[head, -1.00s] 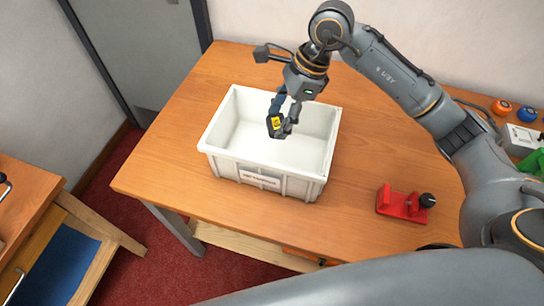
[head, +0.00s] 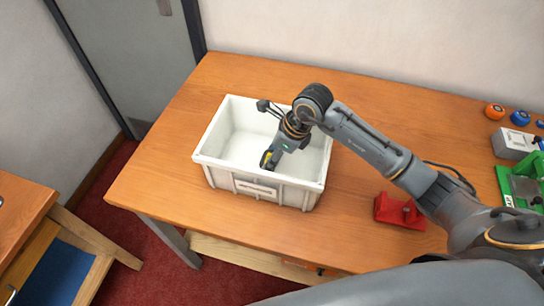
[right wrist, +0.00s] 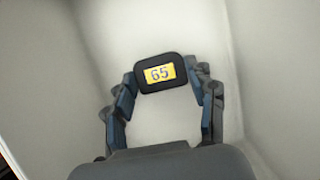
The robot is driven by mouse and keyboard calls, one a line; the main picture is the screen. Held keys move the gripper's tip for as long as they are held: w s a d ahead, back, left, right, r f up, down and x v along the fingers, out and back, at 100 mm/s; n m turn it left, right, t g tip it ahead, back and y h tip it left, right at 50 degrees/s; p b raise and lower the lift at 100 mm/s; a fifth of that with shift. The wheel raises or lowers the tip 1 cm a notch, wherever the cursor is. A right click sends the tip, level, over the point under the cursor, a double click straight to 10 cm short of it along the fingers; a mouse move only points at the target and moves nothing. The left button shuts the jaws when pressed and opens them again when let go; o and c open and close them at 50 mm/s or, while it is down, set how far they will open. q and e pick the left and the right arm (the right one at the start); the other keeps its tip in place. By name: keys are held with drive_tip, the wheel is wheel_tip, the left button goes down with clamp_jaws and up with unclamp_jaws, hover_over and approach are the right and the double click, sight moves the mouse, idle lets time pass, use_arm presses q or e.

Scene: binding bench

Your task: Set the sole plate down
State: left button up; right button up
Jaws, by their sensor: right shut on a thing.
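The sole plate, a small dark piece with a yellow label reading 65, shows in the right wrist view (right wrist: 160,73). My right gripper (right wrist: 168,84) is shut on it, with a finger on either side. In the head view my right gripper (head: 272,157) reaches down inside the white bin (head: 258,188), and the plate's yellow edge (head: 265,159) just shows at the fingertips. The bin's pale walls and floor surround the gripper in the wrist view. I cannot tell whether the plate touches the bin floor. My left gripper is out of view.
The bin stands on a wooden bench (head: 160,170). A red fixture (head: 398,211) sits to its right. A grey box (head: 513,144), a green fixture (head: 506,186) and orange (head: 494,112) and blue (head: 520,117) round pieces are at far right. The bench left of the bin is clear.

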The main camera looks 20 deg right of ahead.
drive_tip(key=shift+f, duration=0.9)
drive_tip(key=shift+f, duration=0.15)
drive_tip(key=o, duration=1.3)
drive_tip(key=shift+c, duration=0.2)
drive_tip(key=shift+r, duration=0.3)
drive_tip(key=b+v, duration=0.1)
drive_tip(key=v, duration=1)
drive_tip(key=shift+s+d+r+b, duration=0.15)
drive_tip(key=shift+s+r+b, duration=0.1)
drive_tip(key=shift+r+b, duration=0.1)
